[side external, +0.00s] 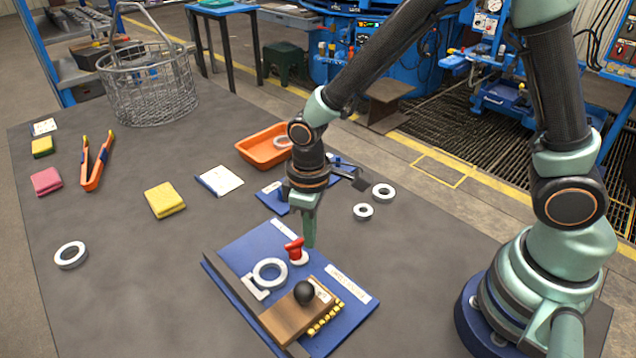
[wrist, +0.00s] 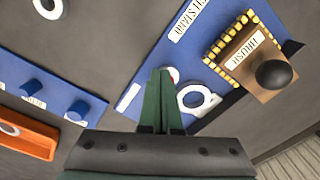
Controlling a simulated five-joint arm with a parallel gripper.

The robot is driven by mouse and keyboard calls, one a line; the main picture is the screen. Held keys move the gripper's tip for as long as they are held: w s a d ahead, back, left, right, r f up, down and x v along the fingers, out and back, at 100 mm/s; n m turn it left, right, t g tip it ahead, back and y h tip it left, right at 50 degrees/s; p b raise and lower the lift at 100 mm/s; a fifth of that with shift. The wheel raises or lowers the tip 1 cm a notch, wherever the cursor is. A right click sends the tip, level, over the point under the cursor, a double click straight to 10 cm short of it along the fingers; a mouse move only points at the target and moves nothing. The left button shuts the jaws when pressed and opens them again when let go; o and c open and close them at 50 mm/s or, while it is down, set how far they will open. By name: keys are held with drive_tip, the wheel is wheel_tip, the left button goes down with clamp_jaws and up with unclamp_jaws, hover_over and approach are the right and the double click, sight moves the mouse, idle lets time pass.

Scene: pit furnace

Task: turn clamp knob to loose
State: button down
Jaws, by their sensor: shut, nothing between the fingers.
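The red clamp knob (side external: 294,249) stands on a pale round base on the blue board (side external: 245,246). Its red handle points to the left in the side view. A pale ring (side external: 258,283) in a white holder lies just in front of it; the ring also shows in the wrist view (wrist: 208,91). My gripper (side external: 309,243) points down with its fingers shut and empty, close beside the knob on its right. I cannot tell whether they touch. In the wrist view my fingers (wrist: 158,73) hide most of the knob; only a pale, pinkish edge shows.
A wooden brush (side external: 284,323) with a black ball handle and yellow bristles lies on the board's front. Behind are an orange tray (side external: 250,153), another blue board (side external: 270,199) and two loose rings (side external: 383,192).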

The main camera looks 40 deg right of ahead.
drive_tip(key=shift+d, duration=0.15)
drive_tip(key=shift+s+d, duration=0.15)
drive_tip(key=shift+s, duration=0.05)
wheel_tip(320, 180, up, 6)
idle(0.4)
drive_tip(key=shift+s+a+f, duration=0.15)
drive_tip(key=shift+a+f, duration=0.15)
drive_tip(key=shift+f, duration=0.7)
drive_tip(key=shift+s+a+f, duration=0.2)
drive_tip(key=shift+a+f, duration=0.05)
drive_tip(key=shift+f, duration=0.75)
drive_tip(key=shift+s+a+f, duration=0.15)
drive_tip(key=shift+a+f, duration=0.15)
drive_tip(key=shift+f, duration=0.7)
drive_tip(key=shift+w+a, duration=0.2)
drive_tip(key=shift+w, duration=0.35)
